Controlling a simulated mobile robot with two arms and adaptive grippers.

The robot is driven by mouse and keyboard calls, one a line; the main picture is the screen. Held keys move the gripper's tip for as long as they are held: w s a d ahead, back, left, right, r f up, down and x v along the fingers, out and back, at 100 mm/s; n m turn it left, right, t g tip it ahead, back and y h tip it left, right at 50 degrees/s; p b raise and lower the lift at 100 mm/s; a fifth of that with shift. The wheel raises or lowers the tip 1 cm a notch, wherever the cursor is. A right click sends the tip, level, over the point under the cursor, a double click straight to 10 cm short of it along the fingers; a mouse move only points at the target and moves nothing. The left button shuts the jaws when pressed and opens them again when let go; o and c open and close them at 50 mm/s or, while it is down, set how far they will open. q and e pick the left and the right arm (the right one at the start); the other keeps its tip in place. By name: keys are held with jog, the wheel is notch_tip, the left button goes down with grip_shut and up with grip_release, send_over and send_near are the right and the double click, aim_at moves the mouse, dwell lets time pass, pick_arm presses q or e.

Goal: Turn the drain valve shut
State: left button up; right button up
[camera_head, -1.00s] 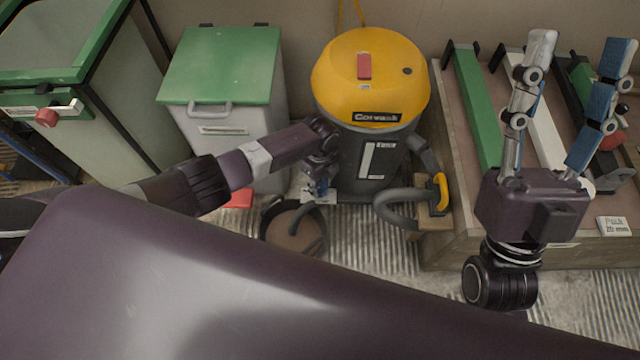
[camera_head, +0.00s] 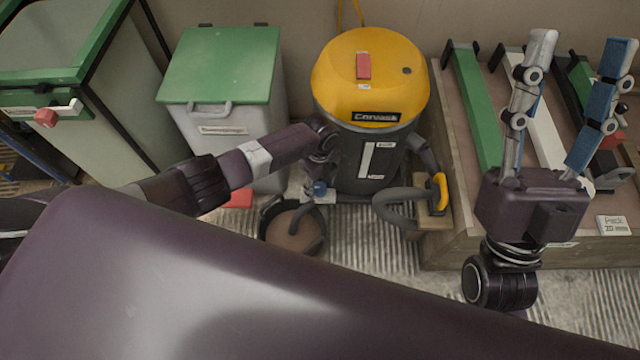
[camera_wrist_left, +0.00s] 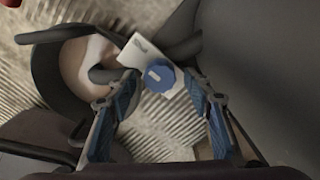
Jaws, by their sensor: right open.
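The drain valve's blue knob (camera_wrist_left: 158,76) sits on a white plate (camera_wrist_left: 140,52) beside the dark drum in the left wrist view. A small blue part, likely the knob (camera_head: 319,188), shows below my left wrist in the head view. My left gripper (camera_wrist_left: 163,84) is open, its blue-padded fingertips on either side of the knob in the picture, with visible gaps. I cannot tell whether they are level with it in depth. In the head view the wrist mostly hides this gripper. The yellow-topped vacuum (camera_head: 370,85) stands behind. My right gripper (camera_head: 579,50) is open and empty, fingers upward.
A dark bucket (camera_head: 266,238) with a hose end over it stands below the valve. A grey hose (camera_head: 385,208) curves at the vacuum's right. A green-lidded bin (camera_head: 220,65) stands left. A wooden platform (camera_head: 520,252) with coloured bars is at the right, behind my right gripper.

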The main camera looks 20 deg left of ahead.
aim_at(320, 188)
pick_arm(q)
notch_tip(320, 188, up, 12)
dwell(0.7)
dwell(0.4)
